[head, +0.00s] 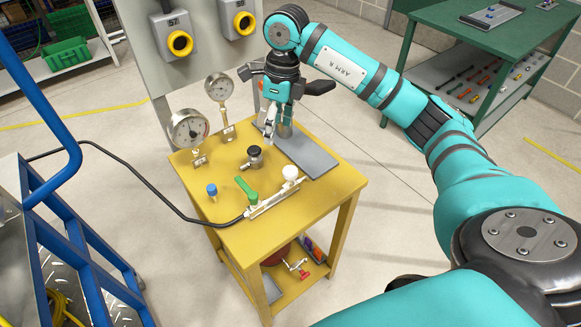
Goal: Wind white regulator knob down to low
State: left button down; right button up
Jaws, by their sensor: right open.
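The white regulator knob (290,172) sits at the right end of a silver manifold (272,199) near the front right of the yellow table (312,217). The low mark and the knob's setting are too small to read. My right gripper (277,130) points down over the back of the table, behind and a little left of the white knob, apart from it. It is open, with nothing seen between its fingers. My left gripper is not in view.
A green lever (246,188), a blue cap (211,188) and a black knob (254,154) stand left of the white knob. Two gauges, one front (188,129) and one rear (219,87), stand at the back left. A grey plate (318,160) lies flat at right.

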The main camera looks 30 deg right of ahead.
jog(key=d+r+h, duration=0.1)
jog(key=d, duration=0.3)
jog(key=p, duration=0.4)
send_near(290, 170)
notch_tip(290, 170, down, 9)
jog(key=shift+w+a+f, duration=0.1)
jog(key=shift+w, duration=0.05)
jog(key=shift+c, duration=0.3)
jog(key=shift+m, duration=0.3)
jog(key=c, duration=1.1)
